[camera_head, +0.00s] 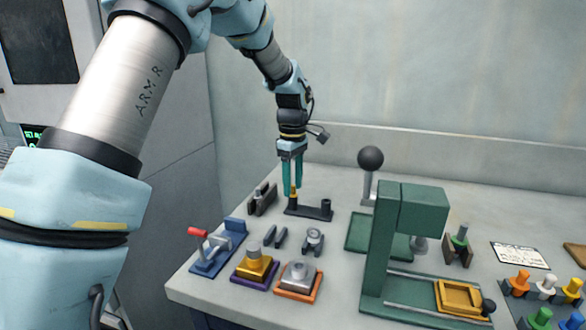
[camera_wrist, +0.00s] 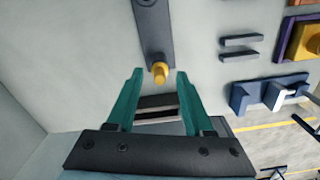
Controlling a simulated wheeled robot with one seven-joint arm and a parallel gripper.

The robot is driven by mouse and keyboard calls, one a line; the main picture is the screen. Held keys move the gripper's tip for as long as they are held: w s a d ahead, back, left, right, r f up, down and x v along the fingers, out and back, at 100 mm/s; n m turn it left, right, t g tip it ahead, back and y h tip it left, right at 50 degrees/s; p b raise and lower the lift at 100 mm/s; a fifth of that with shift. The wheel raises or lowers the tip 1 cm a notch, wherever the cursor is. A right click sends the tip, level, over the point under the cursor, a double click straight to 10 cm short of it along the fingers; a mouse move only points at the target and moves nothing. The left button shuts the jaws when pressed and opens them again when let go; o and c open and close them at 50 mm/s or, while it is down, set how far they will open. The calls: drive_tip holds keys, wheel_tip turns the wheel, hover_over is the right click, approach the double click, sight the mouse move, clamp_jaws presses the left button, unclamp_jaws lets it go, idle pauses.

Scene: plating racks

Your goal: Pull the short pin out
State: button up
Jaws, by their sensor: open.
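A short yellow pin (camera_head: 294,195) stands upright at the left end of a dark flat plate (camera_head: 308,211). A black post (camera_head: 326,205) rises at the plate's other end. My gripper (camera_head: 292,186) points down over the pin, with its teal fingers apart. In the wrist view the yellow pin (camera_wrist: 160,72) shows between the two teal fingertips (camera_wrist: 159,76), with a gap on each side. The dark plate (camera_wrist: 156,35) runs away from the fingers there. I cannot tell exactly how far down the fingers reach along the pin.
A dark slotted block (camera_head: 262,199) stands close left of my gripper. A black ball-topped lever (camera_head: 370,160) and a green press (camera_head: 385,240) stand to the right. A blue fixture with a red-tipped handle (camera_head: 215,247) and gold block (camera_head: 254,266) sit in front.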

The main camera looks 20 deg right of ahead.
drive_tip(key=shift+f, duration=0.25)
clamp_jaws()
idle(0.3)
drive_tip(key=c, duration=0.7)
unclamp_jaws()
drive_tip(key=shift+c, duration=0.2)
clamp_jaws()
